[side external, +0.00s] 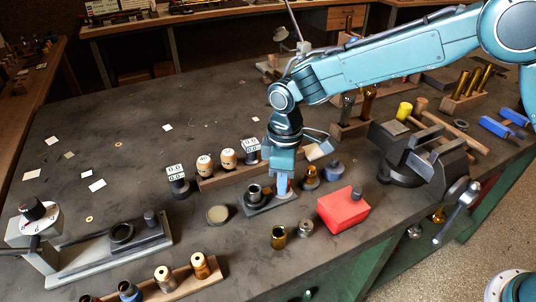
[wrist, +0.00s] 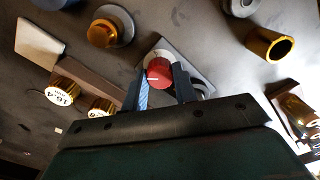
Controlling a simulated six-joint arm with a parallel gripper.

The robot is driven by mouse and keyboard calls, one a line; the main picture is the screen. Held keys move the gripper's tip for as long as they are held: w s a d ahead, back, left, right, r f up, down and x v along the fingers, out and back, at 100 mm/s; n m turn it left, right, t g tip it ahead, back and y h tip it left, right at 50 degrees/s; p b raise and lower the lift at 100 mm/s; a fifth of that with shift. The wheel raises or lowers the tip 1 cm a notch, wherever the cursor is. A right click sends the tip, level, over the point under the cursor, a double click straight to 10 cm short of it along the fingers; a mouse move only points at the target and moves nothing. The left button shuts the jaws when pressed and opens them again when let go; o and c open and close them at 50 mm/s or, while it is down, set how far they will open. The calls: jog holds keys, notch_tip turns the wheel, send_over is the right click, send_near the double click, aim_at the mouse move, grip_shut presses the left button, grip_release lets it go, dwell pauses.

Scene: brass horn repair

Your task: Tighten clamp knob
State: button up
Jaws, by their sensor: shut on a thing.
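The clamp knob (wrist: 158,70) is red with a white line on its face. In the wrist view it sits between the two fingers of my gripper (wrist: 160,87), which is shut on it. In the side view my gripper (side external: 282,186) points down at the right end of a small grey clamp plate (side external: 270,206), and its fingers hide the knob there. A dark ring-shaped part (side external: 255,193) stands on the plate to the left of the fingers. The plate also shows behind the knob in the wrist view (wrist: 196,72).
A red block (side external: 338,210) stands close to the right of the plate. A brass sleeve (side external: 278,237) is in front, and a wooden rack with labelled cylinders (side external: 223,176) is behind left. A dark vise (side external: 415,155) stands at the right.

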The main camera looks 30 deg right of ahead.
jog(key=shift+r+m, duration=0.1)
jog(key=shift+m, duration=1.6)
jog(key=o, duration=1)
notch_tip(320, 180, up, 14)
jog(key=shift+f, duration=0.15)
